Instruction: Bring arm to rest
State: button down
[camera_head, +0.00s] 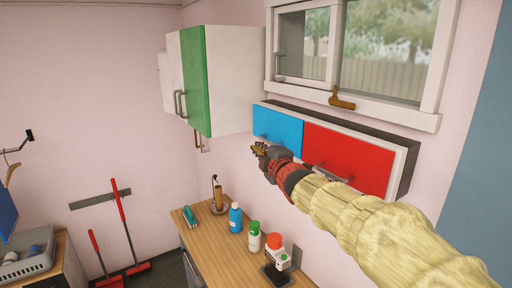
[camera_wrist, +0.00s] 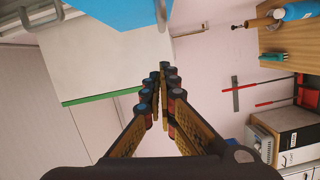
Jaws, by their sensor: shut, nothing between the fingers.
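My gripper (camera_head: 260,150) is at the end of my arm, which reaches in from the lower right in the head view. It is in front of the blue and red wall cabinet, near the blue door (camera_head: 278,128). In the wrist view my gripper (camera_wrist: 162,72) shows its two fingers close together, with nothing between them. Part of my arm hides the lower edge of the red door (camera_head: 350,152).
A white cabinet with a green door (camera_head: 195,80) hangs left of the window. Below, a wooden counter (camera_head: 215,252) holds a blue bottle (camera_head: 235,218), a green-capped bottle (camera_head: 254,237) and a red-capped bottle (camera_head: 274,247). A grey basket (camera_head: 30,262) stands at the left.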

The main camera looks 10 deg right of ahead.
jog(key=s+d+f+m+g+h+b, duration=0.1)
jog(key=s+d+f+m+g+h, duration=0.1)
jog(key=s+d+f+m+g, duration=0.45)
jog(key=s+d+f+m+g+h, duration=0.15)
jog(key=s+f+m, duration=0.25)
jog(key=s+f, duration=0.6)
jog(key=s+a+f+m+g+b, duration=0.1)
jog(key=s+f+m+b, duration=0.1)
jog(key=s+f, duration=0.3)
jog(key=s+a+f+m+g+b, duration=0.1)
jog(key=s+f, duration=0.5)
jog(key=s, duration=0.8)
jog(key=s+a+f+m+g+b, duration=0.1)
jog(key=s+a+f+m+b, duration=0.2)
jog(key=s+b, duration=0.4)
jog(key=shift+s+a+f+m+g+y, duration=0.2)
jog(key=shift+s+f+m+g+y, duration=0.35)
jog(key=shift+s+f, duration=0.95)
